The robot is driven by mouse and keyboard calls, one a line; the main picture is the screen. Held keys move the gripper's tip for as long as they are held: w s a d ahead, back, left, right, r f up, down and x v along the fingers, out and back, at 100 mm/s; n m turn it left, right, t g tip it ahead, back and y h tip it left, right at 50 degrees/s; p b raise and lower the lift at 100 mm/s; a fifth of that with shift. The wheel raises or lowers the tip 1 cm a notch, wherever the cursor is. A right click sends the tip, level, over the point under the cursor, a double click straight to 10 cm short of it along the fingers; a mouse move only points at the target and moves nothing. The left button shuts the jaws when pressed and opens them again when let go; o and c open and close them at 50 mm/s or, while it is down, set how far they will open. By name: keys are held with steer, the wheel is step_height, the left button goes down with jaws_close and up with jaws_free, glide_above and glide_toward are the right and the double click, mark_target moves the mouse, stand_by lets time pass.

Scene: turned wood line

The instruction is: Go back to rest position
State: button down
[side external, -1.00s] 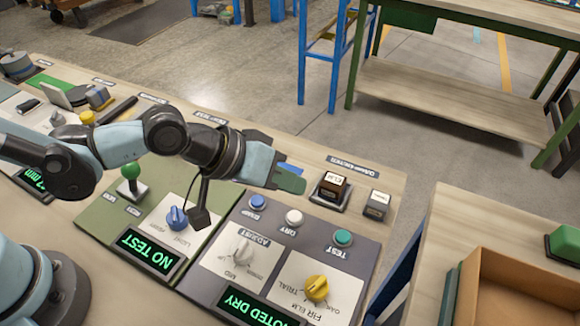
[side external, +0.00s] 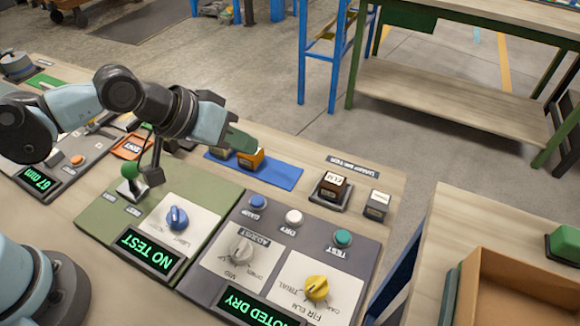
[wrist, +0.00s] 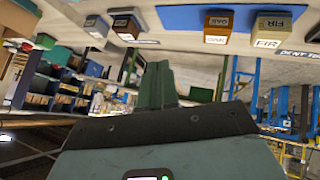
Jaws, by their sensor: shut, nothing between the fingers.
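My gripper (side external: 240,142) is shut and empty. In the side external view it hangs above the back of the bench, over the left part of a blue mat (side external: 280,177) that carries wooden blocks. In the wrist view its green fingers (wrist: 157,85) are together, pointing away toward the shelves and the room. An orange-brown block (side external: 251,158) stands on the mat just below the fingers, apart from them as far as I can tell. A second block on the mat is partly hidden by the gripper.
A green panel with a green-knobbed lever (side external: 131,170) and a blue dial (side external: 177,217) lies below my arm. To its right is a grey panel with buttons and a yellow dial (side external: 316,288). An ELM block (side external: 333,185) and a pale-topped block (side external: 377,204) stand behind it.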

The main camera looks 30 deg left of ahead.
steer(key=s+a+r+y, duration=0.1)
steer(key=s+a+y, duration=0.1)
steer(key=a, duration=0.7)
steer(key=s+a+r+y, duration=0.1)
steer(key=s+a+y, duration=0.1)
steer(key=a, duration=0.7)
steer(key=shift+s+a+r+n+y, duration=0.2)
steer(key=shift+s+n+y, duration=0.1)
steer(key=shift+s, duration=0.3)
